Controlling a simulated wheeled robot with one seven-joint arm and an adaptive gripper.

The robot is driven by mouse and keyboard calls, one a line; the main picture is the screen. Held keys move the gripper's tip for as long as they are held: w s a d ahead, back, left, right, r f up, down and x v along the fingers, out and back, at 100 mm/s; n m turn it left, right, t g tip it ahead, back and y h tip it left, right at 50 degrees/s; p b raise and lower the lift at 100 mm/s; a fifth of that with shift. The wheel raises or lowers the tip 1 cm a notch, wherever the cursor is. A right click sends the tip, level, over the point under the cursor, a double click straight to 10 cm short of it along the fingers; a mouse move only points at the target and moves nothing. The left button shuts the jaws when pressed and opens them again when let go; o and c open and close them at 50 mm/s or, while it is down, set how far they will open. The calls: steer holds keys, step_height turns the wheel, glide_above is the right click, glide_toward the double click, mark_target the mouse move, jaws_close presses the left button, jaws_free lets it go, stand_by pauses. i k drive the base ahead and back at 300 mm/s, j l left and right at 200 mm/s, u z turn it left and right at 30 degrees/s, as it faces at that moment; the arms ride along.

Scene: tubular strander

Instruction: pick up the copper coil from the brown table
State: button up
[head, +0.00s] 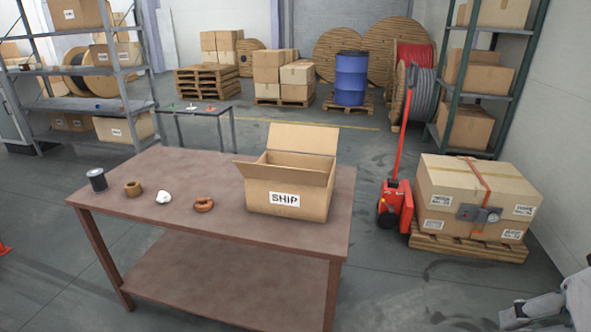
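The copper coil (203,205) is a small orange-brown ring lying on the brown table (150,240), near its front edge and left of an open cardboard box. Nothing touches it. Part of my arm shows at the bottom right corner, with what looks like my gripper (527,311) at its end. It is low, far to the right of the table and well apart from the coil. Its fingers are too unclear to tell whether they are open or shut.
The open box marked SHIP (290,187) stands right of the coil. A white lump (163,197), a tan roll (133,188) and a dark spool (97,180) line the table's left. A red pallet jack (396,200) and strapped boxes (475,197) stand right of the table.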

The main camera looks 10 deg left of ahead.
mark_target(198, 206)
steer(key=i+j+u, duration=0.15)
steer(key=i+j, duration=0.15)
steer(key=j, duration=0.35)
steer(key=i+j+u, duration=0.15)
steer(key=i+j, duration=0.2)
steer(key=j, duration=0.25)
steer(key=i+j+u, duration=0.15)
steer(key=i+j, duration=0.2)
steer(key=j, duration=0.2)
steer(key=i+j+u, duration=0.15)
steer(key=i+j, duration=0.25)
steer(key=j, duration=0.15)
